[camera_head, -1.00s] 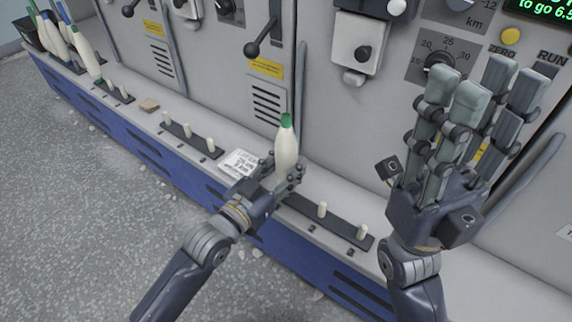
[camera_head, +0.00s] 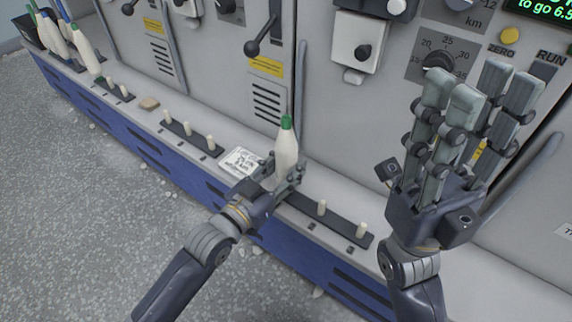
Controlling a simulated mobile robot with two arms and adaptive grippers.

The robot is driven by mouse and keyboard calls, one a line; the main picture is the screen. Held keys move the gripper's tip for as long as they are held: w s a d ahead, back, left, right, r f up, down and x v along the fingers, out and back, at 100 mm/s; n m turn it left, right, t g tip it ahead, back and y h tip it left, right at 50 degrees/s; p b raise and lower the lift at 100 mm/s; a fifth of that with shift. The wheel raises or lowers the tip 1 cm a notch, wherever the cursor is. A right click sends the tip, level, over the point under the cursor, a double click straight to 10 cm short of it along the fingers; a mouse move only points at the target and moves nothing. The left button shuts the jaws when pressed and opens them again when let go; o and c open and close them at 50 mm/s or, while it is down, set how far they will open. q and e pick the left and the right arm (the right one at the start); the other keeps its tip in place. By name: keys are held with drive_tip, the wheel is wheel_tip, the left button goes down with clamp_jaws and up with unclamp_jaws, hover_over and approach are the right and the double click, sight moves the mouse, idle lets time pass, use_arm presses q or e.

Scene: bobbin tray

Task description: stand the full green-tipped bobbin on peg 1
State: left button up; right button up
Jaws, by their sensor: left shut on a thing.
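The cream, green-tipped bobbin (camera_head: 286,152) stands about upright in my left gripper (camera_head: 274,178), which is shut around its lower part. It is over the left end of the dark peg strip (camera_head: 341,227). Two bare cream pegs show on this strip, a middle one (camera_head: 322,207) and a right one (camera_head: 362,229). The bobbin's foot and anything under it are hidden by my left fingers, so I cannot tell whether it sits on a peg. My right gripper (camera_head: 480,85) is open and empty, fingers up, in front of the machine panel.
A printed white card (camera_head: 241,161) lies on the ledge left of the bobbin. Another strip (camera_head: 190,135) holds several bare pegs. A small tan block (camera_head: 149,103) lies farther left. More bobbins (camera_head: 84,50) stand at the far left. The machine front rises close behind.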

use_arm(q)
drive_tip(key=shift+f, duration=0.15)
drive_tip(key=o, duration=0.8)
drive_tip(key=shift+o, duration=0.2)
